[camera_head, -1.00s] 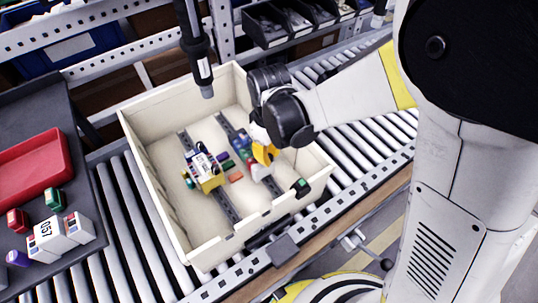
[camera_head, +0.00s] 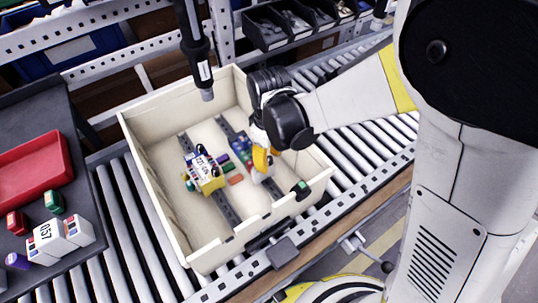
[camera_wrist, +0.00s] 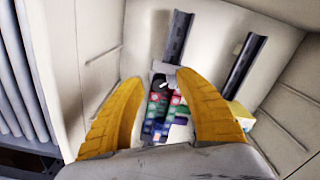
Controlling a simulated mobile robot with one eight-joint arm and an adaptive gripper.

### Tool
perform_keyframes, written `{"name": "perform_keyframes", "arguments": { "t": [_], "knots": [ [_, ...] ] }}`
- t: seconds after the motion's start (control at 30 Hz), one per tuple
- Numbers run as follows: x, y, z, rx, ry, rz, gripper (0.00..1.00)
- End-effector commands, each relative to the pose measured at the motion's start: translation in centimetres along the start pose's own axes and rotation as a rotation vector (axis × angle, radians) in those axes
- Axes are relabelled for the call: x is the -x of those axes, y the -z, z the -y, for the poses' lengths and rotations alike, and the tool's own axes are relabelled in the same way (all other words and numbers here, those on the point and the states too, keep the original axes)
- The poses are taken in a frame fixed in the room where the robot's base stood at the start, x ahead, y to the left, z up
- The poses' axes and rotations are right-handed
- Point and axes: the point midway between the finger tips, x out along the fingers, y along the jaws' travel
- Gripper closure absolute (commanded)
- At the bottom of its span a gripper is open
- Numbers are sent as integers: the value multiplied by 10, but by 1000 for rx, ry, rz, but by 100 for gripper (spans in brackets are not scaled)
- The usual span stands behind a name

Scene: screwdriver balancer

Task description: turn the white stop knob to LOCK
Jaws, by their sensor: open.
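I cannot make out a white stop knob or a LOCK mark for certain in either view. A pale metal fitting with a lever (camera_head: 352,241) sits on the conveyor's front edge; I cannot tell whether it is the stop. My gripper (camera_head: 262,168) points down into the cream bin (camera_head: 172,205), above its right-hand rail. In the wrist view, its two yellow fingers (camera_wrist: 156,80) stand apart. Small red, green and dark pieces (camera_wrist: 165,108) show between and beyond them, and I see nothing clamped. A small grey-white part (camera_wrist: 165,68) shows near the fingertips.
A white-and-yellow block (camera_head: 205,171) stands on the bin's left rail (camera_head: 222,203). A dark screwdriver (camera_head: 196,45) hangs over the bin's back. A red tray (camera_head: 35,165) and a white block marked 057 (camera_head: 60,238) are on the left table. The bin walls surround my gripper.

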Motion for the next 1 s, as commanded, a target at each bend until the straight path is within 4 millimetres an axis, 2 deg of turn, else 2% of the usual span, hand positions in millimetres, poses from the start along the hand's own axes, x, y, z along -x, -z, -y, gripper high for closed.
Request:
{"name": "perform_keyframes", "arguments": {
  "t": [0.17, 0.4, 0.6, 0.77, 1.0],
  "knots": [
    [18, 0, 0, 0, 0, 0, 59],
    [72, -1, 0, 0, 0, 0, 59],
    [106, 0, 0, 0, 0, 0, 59],
    [118, 0, 0, 0, 0, 0, 59],
    [120, 0, 0, 0, 0, 0, 59]
  ]
}}
